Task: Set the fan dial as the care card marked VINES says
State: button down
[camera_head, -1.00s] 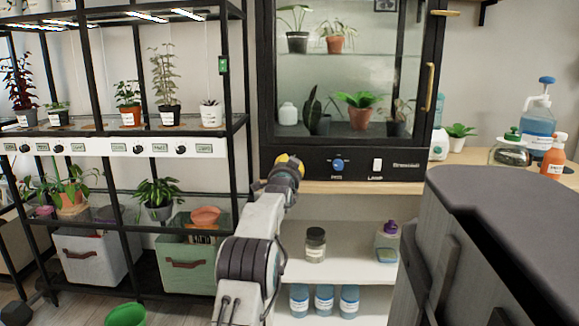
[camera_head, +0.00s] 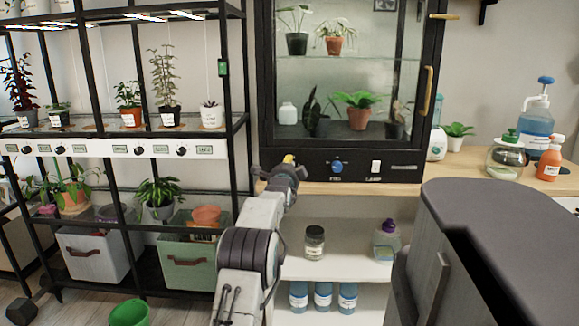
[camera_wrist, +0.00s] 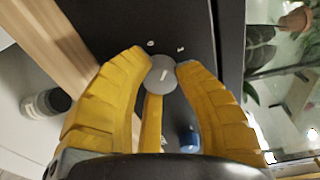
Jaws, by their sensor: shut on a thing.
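A round grey dial (camera_wrist: 162,78) with a white pointer line is on the dark front panel (camera_head: 400,172) of the glass plant cabinet. The yellow fingers of my gripper (camera_wrist: 163,63) are shut around this dial. In the head view my gripper (camera_head: 288,160) is at the left end of the panel and hides the dial. The label by the dial is too small to read. A blue knob (camera_head: 336,168) is to the right on the same panel; it also shows in the wrist view (camera_wrist: 190,140). I cannot make out a card marked VINES.
A white switch (camera_head: 375,167) is right of the blue knob. A wooden counter edge (camera_head: 345,188) runs below the panel. A black plant rack (camera_head: 243,150) stands close to the left of my arm. Shelves below hold a jar (camera_head: 314,243) and several bottles.

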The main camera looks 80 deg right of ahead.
jog(key=shift+w+r, duration=0.15)
jog(key=shift+w, duration=0.15)
jog(key=c, duration=1.2)
grip_release()
jog(key=shift+w, duration=0.1)
jog(key=o, duration=0.3)
jog(key=shift+s+a, duration=0.1)
jog(key=shift+s, duration=0.15)
jog(key=shift+w+a+r, duration=0.1)
jog(key=shift+a+r, duration=0.05)
jog(key=shift+a, duration=2.8)
jog(key=shift+a+r, duration=0.1)
jog(key=shift+a, duration=2.8)
